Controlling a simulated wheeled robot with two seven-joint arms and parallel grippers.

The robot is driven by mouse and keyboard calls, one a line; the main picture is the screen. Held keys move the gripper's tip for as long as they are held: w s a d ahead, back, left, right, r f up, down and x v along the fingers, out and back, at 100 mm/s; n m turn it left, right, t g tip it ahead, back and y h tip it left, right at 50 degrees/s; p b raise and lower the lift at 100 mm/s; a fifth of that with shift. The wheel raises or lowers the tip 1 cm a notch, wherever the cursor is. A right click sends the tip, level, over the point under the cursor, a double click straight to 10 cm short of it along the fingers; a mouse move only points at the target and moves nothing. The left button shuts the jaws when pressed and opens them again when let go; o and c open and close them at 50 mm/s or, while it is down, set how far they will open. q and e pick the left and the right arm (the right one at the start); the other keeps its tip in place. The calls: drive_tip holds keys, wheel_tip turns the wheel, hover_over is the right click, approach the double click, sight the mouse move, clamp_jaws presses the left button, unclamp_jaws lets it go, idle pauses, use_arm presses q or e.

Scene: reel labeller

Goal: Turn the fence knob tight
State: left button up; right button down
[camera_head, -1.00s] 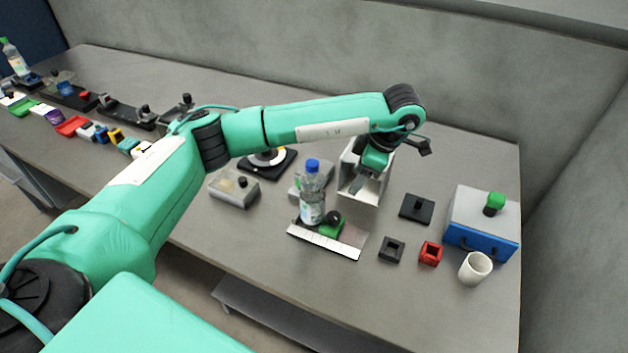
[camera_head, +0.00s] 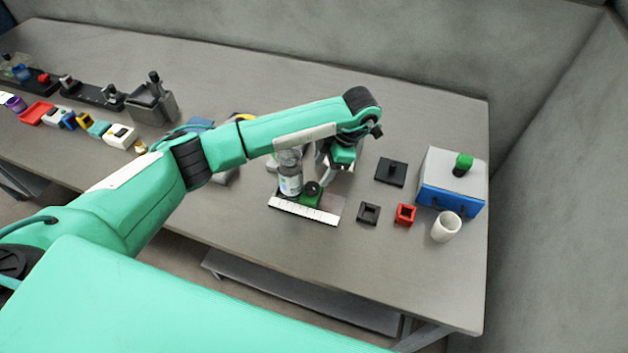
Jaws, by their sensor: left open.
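A dark round fence knob (camera_head: 312,188) sits on the small green fence (camera_head: 311,200), on a flat base with a white ruler strip (camera_head: 303,210) along its front. A clear bottle (camera_head: 290,180) with a pale label stands upright just left of the knob. My left gripper (camera_head: 327,180) points down just behind and right of the knob, close to it. It is open; whether a finger touches the knob cannot be told. My right gripper is not in view.
To the right are a black square plate with a peg (camera_head: 391,172), a black square ring (camera_head: 369,213), a red one (camera_head: 405,214), a white cup (camera_head: 446,227) and a blue-and-grey box (camera_head: 450,195) with a green knob. The table in front of the ruler is clear.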

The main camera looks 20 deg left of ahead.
sight(313, 186)
use_arm(q)
drive_tip(key=shift+x, duration=3.35)
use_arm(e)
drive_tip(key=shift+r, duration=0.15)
use_arm(q)
drive_tip(key=c, duration=1)
drive_tip(key=shift+f+m+t+b, duration=0.15)
drive_tip(key=shift+m+t+b, duration=0.15)
drive_tip(key=shift+m+b, duration=0.4)
drive_tip(key=m+t+b, duration=0.1)
drive_tip(key=m+b, duration=0.2)
drive_tip(key=b, duration=0.1)
drive_tip(key=m+t+b, duration=0.1)
drive_tip(key=m+b, duration=0.3)
drive_tip(key=b, duration=0.1)
drive_tip(key=shift+s+f+t, duration=0.1)
drive_tip(key=shift+s+t, duration=0.05)
drive_tip(key=shift+t, duration=0.25)
drive_tip(key=shift+m+b, duration=0.3)
drive_tip(key=shift+b, duration=0.35)
drive_tip(key=shift+m+b, duration=0.3)
drive_tip(key=shift+d+r+m+t+b, duration=0.1)
drive_tip(key=shift+r+m+t+b, duration=0.2)
drive_tip(key=shift+m+b, duration=0.25)
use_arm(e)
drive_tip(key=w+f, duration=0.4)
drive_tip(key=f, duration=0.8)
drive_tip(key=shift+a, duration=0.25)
